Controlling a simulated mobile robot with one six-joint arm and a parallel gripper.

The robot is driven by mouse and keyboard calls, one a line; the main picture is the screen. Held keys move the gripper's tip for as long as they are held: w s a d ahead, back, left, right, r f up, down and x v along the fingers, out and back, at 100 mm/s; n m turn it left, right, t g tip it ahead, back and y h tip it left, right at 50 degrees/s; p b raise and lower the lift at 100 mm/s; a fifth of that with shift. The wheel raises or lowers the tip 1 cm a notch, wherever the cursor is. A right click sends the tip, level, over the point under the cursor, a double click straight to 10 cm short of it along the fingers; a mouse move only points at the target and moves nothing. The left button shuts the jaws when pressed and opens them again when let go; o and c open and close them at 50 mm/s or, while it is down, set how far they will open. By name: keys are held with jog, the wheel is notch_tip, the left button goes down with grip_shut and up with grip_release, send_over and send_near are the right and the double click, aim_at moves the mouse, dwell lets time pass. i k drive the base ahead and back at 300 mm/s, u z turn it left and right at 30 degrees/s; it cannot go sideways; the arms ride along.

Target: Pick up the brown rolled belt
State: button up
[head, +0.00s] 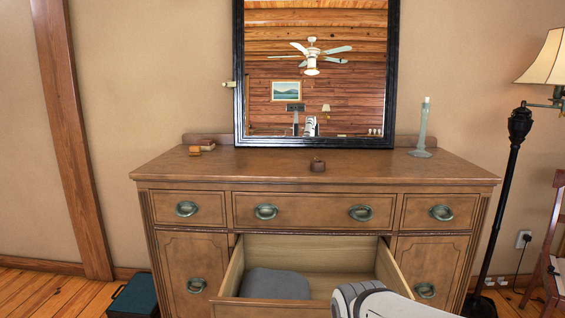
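A small dark brown rounded object (318,165), which looks like the rolled belt, sits on the dresser top (255,168) near its front edge, in front of the mirror. It is small in the head view, so its exact shape is hard to tell. Part of my white and grey arm shows at the bottom right, in front of the open drawer. My gripper's fingers are not in view, so what they hold cannot be seen.
The middle drawer (260,301) is pulled open, with a grey folded cloth (275,284) inside. A framed mirror (240,90), a pale green candlestick (424,130) and small brown boxes (203,146) stand on the dresser. A floor lamp (518,125) stands right; a teal box (134,298) lies left.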

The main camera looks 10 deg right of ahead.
aim_at(316, 165)
jog(key=i, duration=0.85)
